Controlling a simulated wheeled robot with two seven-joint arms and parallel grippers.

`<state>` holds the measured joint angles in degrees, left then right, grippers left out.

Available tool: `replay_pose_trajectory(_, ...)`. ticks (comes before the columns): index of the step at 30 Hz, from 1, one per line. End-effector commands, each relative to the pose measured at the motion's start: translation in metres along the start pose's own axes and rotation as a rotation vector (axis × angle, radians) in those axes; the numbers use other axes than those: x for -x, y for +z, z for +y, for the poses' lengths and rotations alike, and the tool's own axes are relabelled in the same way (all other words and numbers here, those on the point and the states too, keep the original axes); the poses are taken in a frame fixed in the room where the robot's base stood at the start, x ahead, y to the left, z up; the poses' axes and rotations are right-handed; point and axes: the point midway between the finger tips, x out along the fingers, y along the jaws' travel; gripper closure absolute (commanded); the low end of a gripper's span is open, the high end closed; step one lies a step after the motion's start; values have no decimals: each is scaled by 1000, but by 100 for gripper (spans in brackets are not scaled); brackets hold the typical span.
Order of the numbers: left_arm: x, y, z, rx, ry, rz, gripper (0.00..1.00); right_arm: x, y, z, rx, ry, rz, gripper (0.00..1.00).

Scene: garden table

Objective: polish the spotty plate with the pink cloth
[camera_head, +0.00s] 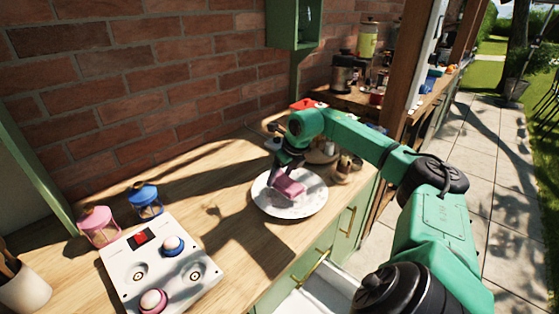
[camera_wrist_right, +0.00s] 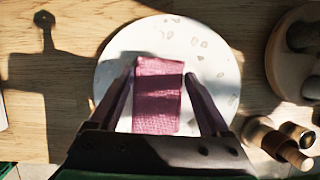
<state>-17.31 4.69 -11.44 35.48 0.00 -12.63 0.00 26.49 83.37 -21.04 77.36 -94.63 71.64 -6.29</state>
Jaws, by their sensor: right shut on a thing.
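The spotty plate (camera_head: 312,204) is white with grey spots and lies on the wooden counter, right of the middle. It also shows in the right wrist view (camera_wrist_right: 208,62). The pink cloth (camera_head: 289,188) is a folded block over the plate. In the right wrist view the cloth (camera_wrist_right: 158,95) sits between the two fingers of my right gripper (camera_wrist_right: 160,90). That gripper (camera_head: 284,170) is shut on the cloth and points down at the plate. I cannot tell whether the cloth touches the plate. My left gripper is not in view.
A white panel (camera_head: 125,271) with a blue and a pink knob is at the front left. Pink (camera_head: 99,226) and blue (camera_head: 146,200) lanterns stand behind it. A round wooden board (camera_wrist_right: 283,45) and small brown jars (camera_wrist_right: 285,140) are right of the plate. Bare counter lies left of the plate.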

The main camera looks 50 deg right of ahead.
Motion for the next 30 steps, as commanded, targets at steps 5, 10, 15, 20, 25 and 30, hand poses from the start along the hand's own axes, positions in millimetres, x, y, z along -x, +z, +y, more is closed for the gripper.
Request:
replay_pose_trajectory(5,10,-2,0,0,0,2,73,11,3,-2,0,0,2,55)
replay_pose_trajectory(10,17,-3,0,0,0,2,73,21,6,-4,0,-1,2,55)
replay_pose_trajectory(15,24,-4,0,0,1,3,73,31,9,-5,0,-1,2,55)
replay_pose_trajectory(20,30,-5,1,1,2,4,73,40,12,-6,0,0,2,55)
replay_pose_trajectory(25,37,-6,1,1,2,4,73,49,15,-7,0,-1,2,55)
replay_pose_trajectory(30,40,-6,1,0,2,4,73,54,16,-8,1,-1,2,55)
